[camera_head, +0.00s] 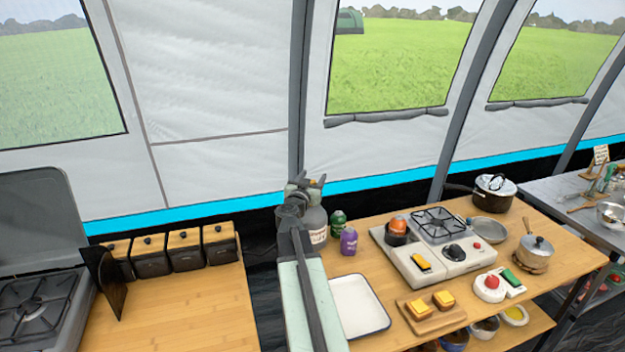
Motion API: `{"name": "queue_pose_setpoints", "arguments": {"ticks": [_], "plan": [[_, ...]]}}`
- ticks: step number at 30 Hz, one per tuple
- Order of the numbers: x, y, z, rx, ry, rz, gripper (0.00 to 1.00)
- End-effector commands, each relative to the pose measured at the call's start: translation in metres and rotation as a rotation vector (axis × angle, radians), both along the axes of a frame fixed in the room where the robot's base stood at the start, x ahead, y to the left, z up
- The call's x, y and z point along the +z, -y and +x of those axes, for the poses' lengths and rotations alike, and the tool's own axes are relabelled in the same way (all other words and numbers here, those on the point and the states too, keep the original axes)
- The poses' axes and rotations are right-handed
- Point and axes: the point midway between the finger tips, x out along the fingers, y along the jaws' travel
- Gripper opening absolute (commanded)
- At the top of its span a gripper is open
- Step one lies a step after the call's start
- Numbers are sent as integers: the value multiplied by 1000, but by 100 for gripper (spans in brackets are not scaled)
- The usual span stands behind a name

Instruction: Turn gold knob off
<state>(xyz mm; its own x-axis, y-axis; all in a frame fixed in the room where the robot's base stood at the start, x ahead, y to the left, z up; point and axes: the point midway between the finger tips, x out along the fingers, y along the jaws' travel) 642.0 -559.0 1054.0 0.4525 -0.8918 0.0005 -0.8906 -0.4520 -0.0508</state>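A two-part countertop stove (400,258) stands on the right wooden table. A gold-yellow bar-shaped knob (421,263) lies on its front left panel, pointing diagonally. A black knob (454,251) sits to its right on the same stove, with a small red button (477,245) beside it. My gripper (313,182) is at the far end of my raised arm, left of the stove and well apart from both knobs. It overlaps a grey bottle in the picture. Its fingers are small and dark, and I cannot tell their opening.
An orange-topped pot (397,232) stands on the stove's left side, near the gold knob. A purple bottle (348,241), a white tray (357,306) and a board with toast (431,310) surround the stove. The left wooden counter (190,310) is mostly clear.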

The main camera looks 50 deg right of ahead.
Motion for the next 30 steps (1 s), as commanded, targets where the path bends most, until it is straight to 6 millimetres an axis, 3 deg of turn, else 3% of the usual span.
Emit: {"name": "queue_pose_setpoints", "arguments": {"ticks": [10, 22, 30], "plan": [[0, -4, -5, -4, 0, 0, 53], [0, -65, -34, -3, 0, 0, 53], [0, -69, -35, -4, 0, 0, 53]]}}
